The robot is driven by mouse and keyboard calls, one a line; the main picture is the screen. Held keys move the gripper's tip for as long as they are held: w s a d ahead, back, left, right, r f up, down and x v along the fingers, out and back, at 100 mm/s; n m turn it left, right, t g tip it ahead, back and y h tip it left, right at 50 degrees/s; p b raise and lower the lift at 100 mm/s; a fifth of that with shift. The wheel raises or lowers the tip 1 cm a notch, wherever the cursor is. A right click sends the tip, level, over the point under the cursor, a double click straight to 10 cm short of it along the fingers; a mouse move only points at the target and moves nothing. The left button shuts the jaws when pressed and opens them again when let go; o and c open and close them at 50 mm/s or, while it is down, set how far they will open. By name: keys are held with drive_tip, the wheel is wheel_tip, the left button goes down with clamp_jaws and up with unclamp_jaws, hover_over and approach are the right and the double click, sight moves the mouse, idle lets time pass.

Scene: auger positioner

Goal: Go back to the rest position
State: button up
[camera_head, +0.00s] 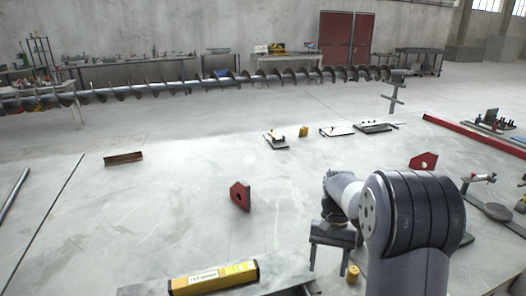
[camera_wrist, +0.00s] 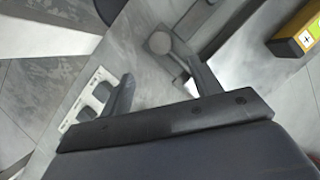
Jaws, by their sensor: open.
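My gripper (camera_head: 329,262) hangs from my arm over the near right part of the grey work table (camera_head: 150,220), its two fingers pointing down and apart. In the wrist view my gripper (camera_wrist: 158,72) shows its two dark fingers spread with nothing held between them. A small yellow block (camera_head: 352,273) stands just right of the fingers in the head view. A yellow spirit level (camera_head: 213,278) lies to the left, near the front edge; its end also shows at the upper right of the wrist view (camera_wrist: 297,36).
Red angle magnets stand at mid-table (camera_head: 241,196) and right of my arm (camera_head: 424,161). A rusty bar (camera_head: 125,158) lies at left; small tools (camera_head: 276,140) sit along the far edge. A long auger (camera_head: 210,82) lies behind the table. The left-centre tabletop is mostly clear.

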drive_tip(key=x, duration=1)
drive_tip(key=shift+s+f, duration=0.15)
drive_tip(key=shift+s, duration=0.05)
drive_tip(key=shift+f+m, duration=0.25)
drive_tip(key=shift+m, duration=0.15)
drive_tip(key=m, duration=0.1)
drive_tip(key=m+y, duration=0.1)
drive_tip(key=shift+s+d+m, duration=0.1)
drive_tip(key=shift+d+m, duration=0.1)
drive_tip(key=shift+m, duration=0.1)
drive_tip(key=m, duration=0.2)
drive_tip(key=m+t+y+b, duration=0.1)
drive_tip(key=m, duration=0.1)
drive_tip(key=shift+s+m+y, duration=0.1)
drive_tip(key=shift+m+y, duration=0.2)
drive_tip(key=m+t, duration=0.1)
drive_tip(key=m, duration=0.2)
drive_tip(key=shift+s+d+t+b, duration=0.1)
drive_tip(key=shift+t+b, duration=0.3)
drive_tip(key=m, duration=0.2)
drive_tip(key=m+t+b, duration=0.1)
drive_tip(key=m, duration=0.1)
drive_tip(key=shift+s+m+t+y, duration=0.15)
drive_tip(key=shift+m+t+y, duration=0.15)
drive_tip(key=shift+y, duration=0.1)
drive_tip(key=v, duration=0.7)
drive_tip(key=shift+m, duration=0.3)
